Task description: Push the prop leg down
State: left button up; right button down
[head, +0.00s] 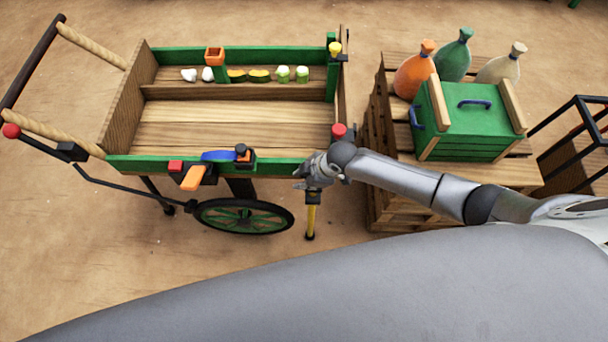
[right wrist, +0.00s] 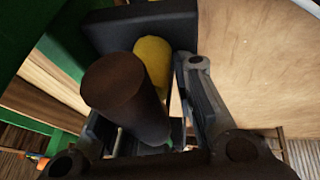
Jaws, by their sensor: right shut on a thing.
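The prop leg (head: 311,218) is a yellow upright post with a dark foot at the front right corner of the cart (head: 230,165). My right gripper (head: 310,177) is at its upper part, beside the cart's front edge. In the right wrist view, the fingers are around a dark brown round grip (right wrist: 125,90), with the yellow post top (right wrist: 152,58) just behind it, next to a black bracket (right wrist: 140,28). The gripper is shut on this grip. In the head view the foot is close to the ground; I cannot tell whether it touches. My left gripper is out of view.
A green-spoked wheel (head: 243,216) stands left of the leg. A red knob (head: 339,131) is above the gripper. Bare ground lies in front.

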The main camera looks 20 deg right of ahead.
jog(key=shift+s+d+f, duration=0.15)
jog(key=shift+d+f, duration=0.1)
jog(key=shift+f, duration=0.15)
jog(key=c, duration=1.2)
grip_release()
jog(key=shift+r, duration=0.1)
jog(key=shift+r, duration=0.1)
jog(key=v, duration=1.1)
jog(key=shift+s+r, duration=0.15)
jog(key=shift+r, duration=0.2)
